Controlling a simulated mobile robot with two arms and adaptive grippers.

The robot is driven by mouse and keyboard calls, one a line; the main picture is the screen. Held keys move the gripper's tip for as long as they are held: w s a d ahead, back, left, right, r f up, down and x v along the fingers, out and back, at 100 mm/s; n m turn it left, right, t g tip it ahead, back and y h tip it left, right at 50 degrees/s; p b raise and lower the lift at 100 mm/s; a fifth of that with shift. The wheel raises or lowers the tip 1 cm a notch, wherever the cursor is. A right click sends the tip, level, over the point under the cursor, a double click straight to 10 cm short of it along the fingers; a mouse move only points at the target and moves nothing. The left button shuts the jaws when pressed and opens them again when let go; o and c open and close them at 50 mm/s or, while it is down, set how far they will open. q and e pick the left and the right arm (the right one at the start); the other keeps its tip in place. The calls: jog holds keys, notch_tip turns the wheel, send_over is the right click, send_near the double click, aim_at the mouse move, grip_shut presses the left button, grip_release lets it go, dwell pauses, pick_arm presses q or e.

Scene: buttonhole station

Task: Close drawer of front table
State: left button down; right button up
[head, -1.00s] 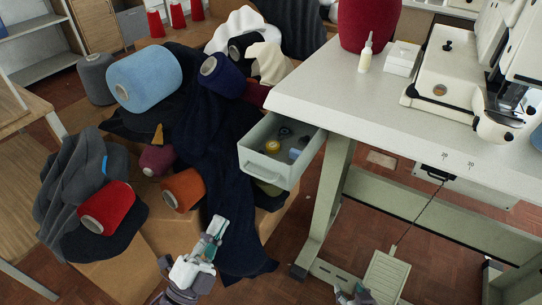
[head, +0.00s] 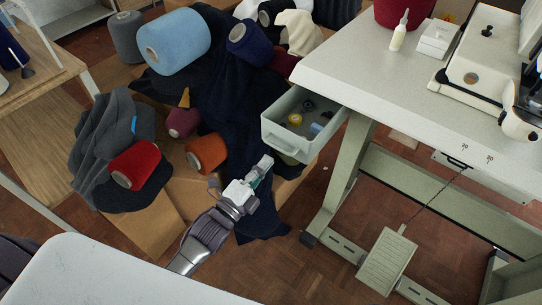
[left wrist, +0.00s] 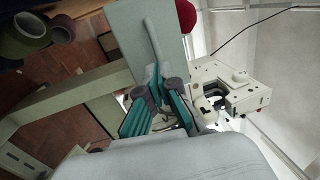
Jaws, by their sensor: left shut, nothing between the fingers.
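The pale green drawer (head: 283,140) stands pulled out from the left end of the front table (head: 345,70). Its open top shows a yellow roll (head: 295,119), a blue item (head: 316,128) and small dark things inside. My left gripper (head: 265,163) is shut and empty, just below and left of the drawer front, with a small gap seeming to lie between them. In the left wrist view, the teal fingers (left wrist: 158,80) point at a pale panel (left wrist: 128,35) with a bar-like handle, which looks like the drawer front. My right gripper is not in view.
Cardboard boxes with dark cloth and several yarn cones, such as an orange one (head: 207,153) and a red one (head: 135,165), lie left of the drawer. A table leg (head: 345,180) and foot pedal (head: 387,262) stand below. A sewing machine (head: 480,70) is on the tabletop.

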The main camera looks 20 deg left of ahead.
pick_arm(q)
jog(key=x, duration=0.3)
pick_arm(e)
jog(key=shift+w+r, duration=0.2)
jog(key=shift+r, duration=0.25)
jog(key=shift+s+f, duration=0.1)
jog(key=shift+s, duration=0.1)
